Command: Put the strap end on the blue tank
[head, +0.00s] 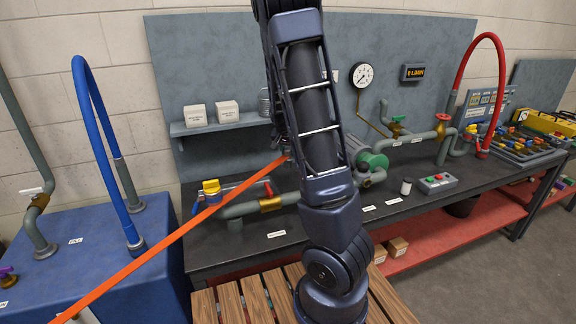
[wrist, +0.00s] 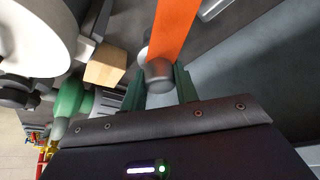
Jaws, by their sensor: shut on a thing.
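The orange strap (head: 180,232) runs taut from the lower left edge of the head view up to the right, ending beside my arm. In the wrist view the strap (wrist: 176,28) meets a grey rounded end piece (wrist: 158,74). My gripper (wrist: 160,88) is shut on this end piece, with a green finger on each side. In the head view my gripper is small and mostly hidden by my arm, above the workbench. The blue tank (head: 85,270) stands at the left, apart from my gripper, with a small white label on its top.
A blue hose (head: 88,110) arches above the tank, beside grey pipes (head: 45,240). The dark workbench (head: 300,240) carries pipes, valves, a green motor (head: 374,162) and a button box (head: 436,183). A shelf (head: 220,125) holds white boxes. A slatted wooden surface (head: 395,300) lies in front.

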